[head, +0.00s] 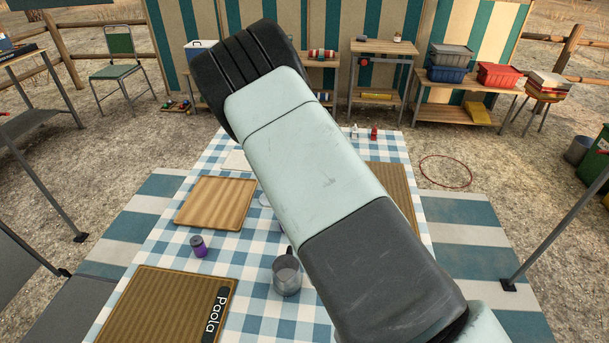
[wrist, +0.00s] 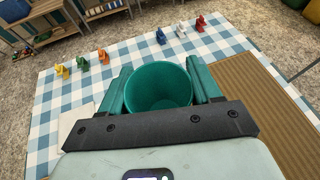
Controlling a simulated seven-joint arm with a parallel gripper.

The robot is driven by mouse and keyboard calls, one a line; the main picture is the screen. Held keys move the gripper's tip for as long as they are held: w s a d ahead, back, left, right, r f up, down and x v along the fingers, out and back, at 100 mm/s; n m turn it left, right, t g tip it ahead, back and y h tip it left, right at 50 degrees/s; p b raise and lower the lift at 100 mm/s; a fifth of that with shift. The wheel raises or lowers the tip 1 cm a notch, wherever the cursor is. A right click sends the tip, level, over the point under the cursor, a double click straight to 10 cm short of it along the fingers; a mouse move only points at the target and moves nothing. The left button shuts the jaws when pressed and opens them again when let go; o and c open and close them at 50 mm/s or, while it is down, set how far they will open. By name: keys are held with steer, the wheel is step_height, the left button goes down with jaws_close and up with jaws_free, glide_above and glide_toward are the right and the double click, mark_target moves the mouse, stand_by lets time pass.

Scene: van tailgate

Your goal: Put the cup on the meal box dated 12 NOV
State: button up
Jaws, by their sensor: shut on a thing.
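A green cup (wrist: 158,88) sits between the two fingers of my gripper (wrist: 158,80) in the wrist view, with its open rim facing the camera. My gripper is shut on it, above the checked cloth. In the head view my own arm covers the middle of the table and hides the gripper and cup. I cannot make out any meal box or the date 12 NOV in either view.
The blue-and-white cloth (head: 262,312) bears a wooden board (head: 215,203), a ribbed mat (head: 165,305) marked Paola, a purple jar (head: 198,246) and a metal pot (head: 286,274). Several small coloured figures, including a red one (wrist: 200,23), stand along the far edge.

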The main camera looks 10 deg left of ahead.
step_height(320, 180, down, 12)
steer(key=shift+f, duration=0.25)
stand_by(0.3)
steer(key=shift+f, duration=0.1)
steer(key=o, duration=1)
steer(key=shift+o, duration=0.2)
